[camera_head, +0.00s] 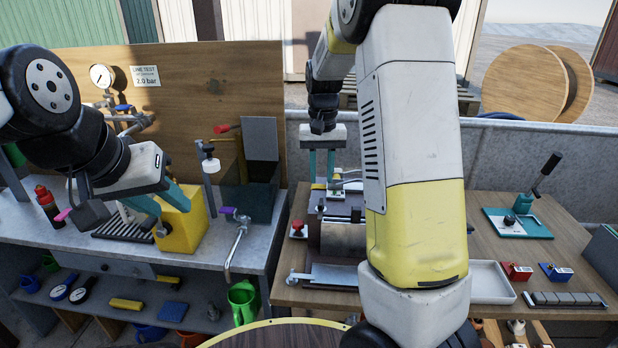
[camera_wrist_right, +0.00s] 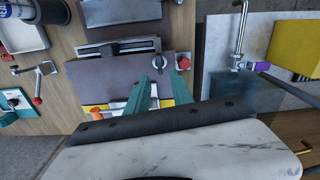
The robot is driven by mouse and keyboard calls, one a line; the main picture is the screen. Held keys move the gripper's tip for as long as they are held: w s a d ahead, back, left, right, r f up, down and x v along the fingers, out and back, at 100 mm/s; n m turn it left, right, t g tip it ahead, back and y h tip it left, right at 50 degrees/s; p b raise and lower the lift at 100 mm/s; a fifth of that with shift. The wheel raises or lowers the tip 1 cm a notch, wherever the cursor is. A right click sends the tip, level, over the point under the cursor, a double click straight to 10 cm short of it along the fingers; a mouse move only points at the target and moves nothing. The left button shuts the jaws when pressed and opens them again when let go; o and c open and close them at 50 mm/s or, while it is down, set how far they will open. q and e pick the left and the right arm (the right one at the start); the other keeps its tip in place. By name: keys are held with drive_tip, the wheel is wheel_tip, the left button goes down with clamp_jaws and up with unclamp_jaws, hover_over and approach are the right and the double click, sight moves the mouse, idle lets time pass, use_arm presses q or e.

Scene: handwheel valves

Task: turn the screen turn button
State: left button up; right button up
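A small round knob (camera_wrist_right: 157,62) with a dark grip and a pale ring sits on a grey panel (camera_wrist_right: 115,80) in the right wrist view; it looks like the turn button. My right gripper (camera_wrist_right: 157,76) is open and empty, with its teal fingertips just short of the knob and apart from it as far as I can tell. In the head view the right gripper (camera_head: 322,178) points down over the grey machine (camera_head: 340,240) on the wooden bench; the knob cannot be made out there. My left gripper (camera_head: 171,212) is open, its fingers by the yellow box (camera_head: 188,232); contact is unclear.
A red button (camera_wrist_right: 183,62) sits right beside the knob. A metal tap (camera_head: 236,243) stands at the left bench's edge. A white tray (camera_head: 492,283), a teal lever plate (camera_head: 517,223) and red and blue blocks occupy the right bench. My right arm hides its middle.

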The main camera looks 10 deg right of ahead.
sight(321, 200)
drive_tip(key=shift+f, duration=3.45)
clamp_jaws()
